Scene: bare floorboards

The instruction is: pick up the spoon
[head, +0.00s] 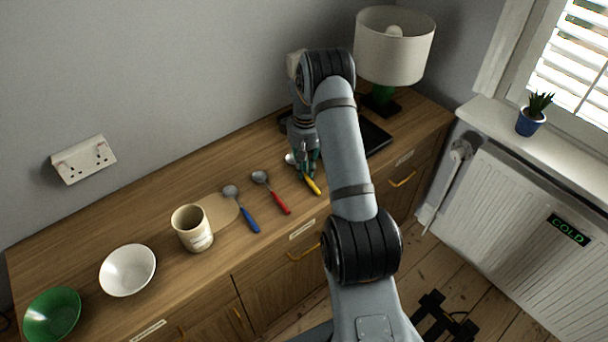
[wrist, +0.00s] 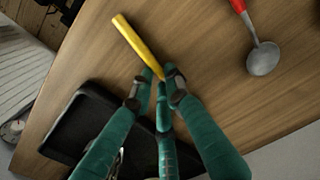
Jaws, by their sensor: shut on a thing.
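Three spoons are on the wooden cabinet top (head: 150,205). The yellow-handled spoon (head: 312,185) is the farthest right, and its handle points toward the front edge. My gripper (head: 306,166) is down at this spoon, shut on it. In the wrist view, my green fingers (wrist: 160,82) close around the spoon near the base of its yellow handle (wrist: 136,42); its bowl is mostly hidden by the fingers. The red-handled spoon (head: 272,192) lies to the left; it also shows in the wrist view (wrist: 262,56). The blue-handled spoon (head: 243,209) lies further left.
A dark flat object (head: 374,138) and a lamp (head: 394,45) stand right of my gripper. A beige mug (head: 192,228), a white bowl (head: 127,270) and a green bowl (head: 52,315) are at the left. Bare wood lies behind the spoons.

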